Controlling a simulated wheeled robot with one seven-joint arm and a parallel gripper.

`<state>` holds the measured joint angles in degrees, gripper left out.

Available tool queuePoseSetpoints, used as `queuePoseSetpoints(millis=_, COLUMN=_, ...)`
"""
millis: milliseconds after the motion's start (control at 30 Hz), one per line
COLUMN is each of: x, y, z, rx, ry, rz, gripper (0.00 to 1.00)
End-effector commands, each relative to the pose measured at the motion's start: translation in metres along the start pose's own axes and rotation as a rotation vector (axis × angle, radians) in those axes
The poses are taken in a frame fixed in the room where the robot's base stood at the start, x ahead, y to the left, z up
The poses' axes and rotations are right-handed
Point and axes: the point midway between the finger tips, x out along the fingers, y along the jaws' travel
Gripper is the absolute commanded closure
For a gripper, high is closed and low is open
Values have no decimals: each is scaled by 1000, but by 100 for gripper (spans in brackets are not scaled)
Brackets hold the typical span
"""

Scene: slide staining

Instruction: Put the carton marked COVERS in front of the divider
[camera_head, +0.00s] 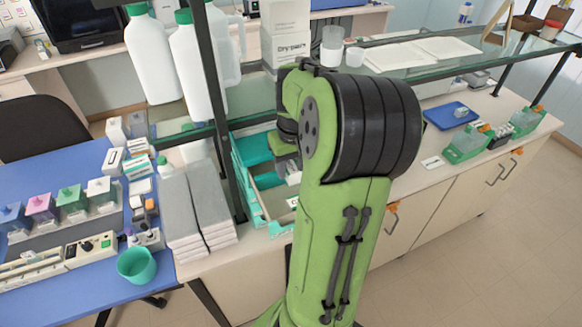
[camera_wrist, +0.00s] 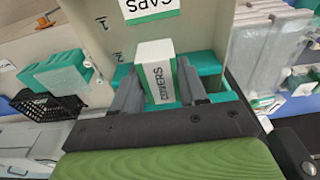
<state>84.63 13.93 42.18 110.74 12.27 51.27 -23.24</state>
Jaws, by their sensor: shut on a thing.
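The carton marked COVERS (camera_wrist: 158,72) is white with a green stripe. In the wrist view it sits between the two fingers of my gripper (camera_wrist: 160,88), which is shut on it. Beyond it is a beige surface (camera_wrist: 90,28) with small numerals and a green-edged label reading CAPS (camera_wrist: 150,10), upside down. Teal edges (camera_wrist: 207,63) show beside and behind the carton. In the head view a teal tray (camera_head: 240,172) with a beige inside stands on the bench, and my arm hides its right part and most of my gripper. I cannot clearly tell which part is the divider or whether the carton touches the tray.
Stacked grey slabs (camera_head: 195,205) lie left of the tray, by a dark shelf post (camera_head: 218,100). A glass shelf (camera_head: 420,55) runs above the bench. A blue tray (camera_head: 450,115) and green-based holders (camera_head: 468,145) stand to the right. Bench between them is mostly clear.

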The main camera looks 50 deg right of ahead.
Motion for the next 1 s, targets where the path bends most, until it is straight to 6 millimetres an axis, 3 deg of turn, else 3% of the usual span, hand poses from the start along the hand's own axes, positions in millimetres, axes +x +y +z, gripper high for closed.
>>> queuePoseSetpoints(millis=433, x=8, y=0, z=1, rx=-1, ry=1, rz=1, gripper=87)
queuePoseSetpoints(millis=467, x=8, y=0, z=1, rx=-1, ry=1, rz=1, gripper=56)
queuePoseSetpoints(millis=600, x=7, y=0, z=1, rx=0, ry=1, rz=1, gripper=35)
queuePoseSetpoints(millis=867, x=6, y=0, z=1, rx=0, ry=1, rz=1, gripper=32)
queuePoseSetpoints(millis=1000, x=-7, y=0, z=-1, rx=1, ry=3, rz=2, gripper=32)
